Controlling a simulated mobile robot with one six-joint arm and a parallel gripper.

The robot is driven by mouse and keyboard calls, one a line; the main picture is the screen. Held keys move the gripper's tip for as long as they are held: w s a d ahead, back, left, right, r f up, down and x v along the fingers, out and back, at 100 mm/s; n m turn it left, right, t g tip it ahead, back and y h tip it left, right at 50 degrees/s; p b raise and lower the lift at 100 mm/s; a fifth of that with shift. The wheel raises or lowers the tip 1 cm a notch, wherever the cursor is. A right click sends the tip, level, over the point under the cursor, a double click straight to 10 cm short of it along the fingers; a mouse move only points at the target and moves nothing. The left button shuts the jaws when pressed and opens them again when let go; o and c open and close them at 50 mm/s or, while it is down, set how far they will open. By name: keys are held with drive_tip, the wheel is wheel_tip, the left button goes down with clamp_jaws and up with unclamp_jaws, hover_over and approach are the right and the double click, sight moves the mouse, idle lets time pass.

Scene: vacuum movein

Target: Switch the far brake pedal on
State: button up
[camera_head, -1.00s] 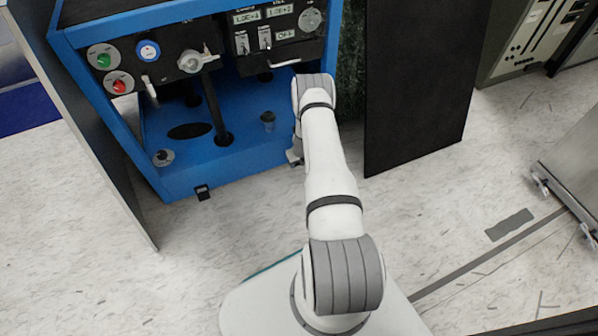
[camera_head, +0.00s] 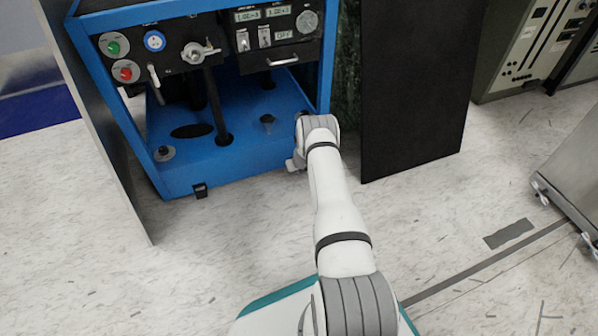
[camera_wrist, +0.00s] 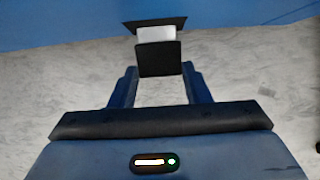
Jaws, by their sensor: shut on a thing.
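The far brake pedal (camera_wrist: 158,58) is a black piece with a pale grey middle, on the lower edge of the blue cabinet in the wrist view. My gripper (camera_wrist: 160,72) has one finger on each side of it and is shut on it. In the head view my gripper (camera_head: 297,163) is low at the cabinet's front right corner. My wrist hides the held pedal there. Another black brake pedal (camera_head: 200,190) sticks out at the cabinet's lower left front edge.
The blue cabinet (camera_head: 235,172) carries knobs, switches and displays on its upper panel. A dark panel (camera_head: 415,95) stands to its right and a grey panel (camera_head: 98,110) to its left. A metal cart (camera_head: 575,165) is at the far right. The pale floor in front is clear.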

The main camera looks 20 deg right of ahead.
drive_tip(key=shift+w+a, duration=0.1)
drive_tip(key=shift+a, duration=0.05)
drive_tip(key=o, duration=1.4)
drive_tip(key=shift+r, duration=0.1)
drive_tip(key=p+v, duration=0.2)
drive_tip(key=v, duration=0.1)
drive_tip(key=shift+p, duration=0.4)
drive_tip(key=shift+p+v, duration=1.35)
drive_tip(key=shift+v, duration=1)
